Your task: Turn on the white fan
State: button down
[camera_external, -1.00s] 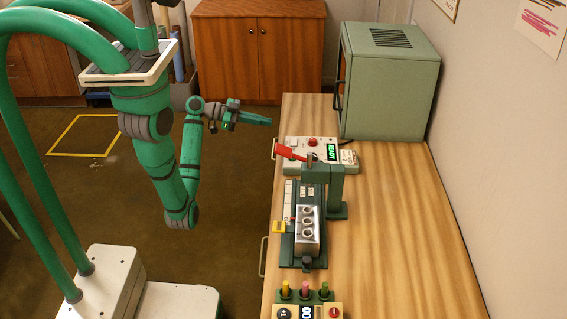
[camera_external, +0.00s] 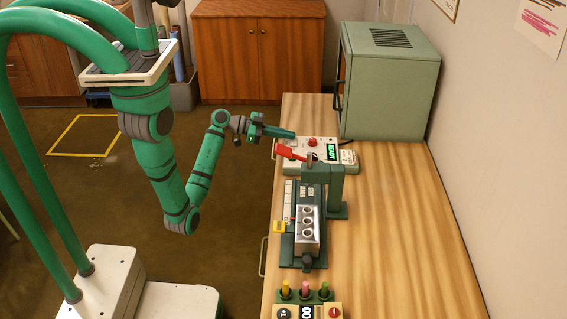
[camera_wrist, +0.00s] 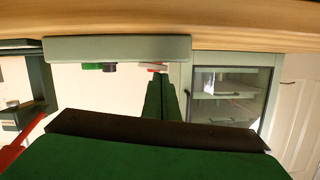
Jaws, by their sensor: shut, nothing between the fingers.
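My gripper (camera_external: 292,135) is shut and empty, its fingers pointing right over the near edge of the table (camera_external: 390,210). In the wrist view its green fingers (camera_wrist: 161,80) lie together. The fingertips are at the back left part of a white control box (camera_external: 322,142) with a red button and a lit READY display; I cannot tell whether they touch it. The wrist view is upside down and shows the box as a pale green block (camera_wrist: 115,48) with green, black and red knobs. I cannot make out a white fan in either view.
A red lever (camera_external: 290,152) on a green press (camera_external: 337,190) stands just in front of the box. A green oven-like cabinet (camera_external: 390,85) stands behind it. A metal block (camera_external: 307,232) and several colored knobs (camera_external: 304,290) lie nearer. The table's right side is clear.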

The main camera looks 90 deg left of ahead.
jog(key=shift+a+f+n, duration=0.1)
jog(key=shift+f+n, duration=0.2)
dwell(0.4)
jog(key=r, duration=0.4)
jog(key=shift+s+a+r, duration=0.25)
jog(key=shift+s+a, duration=0.1)
jog(key=v, duration=0.9)
jog(key=shift+a, duration=0.25)
jog(key=shift+s+f, duration=0.1)
jog(key=shift+s, duration=0.15)
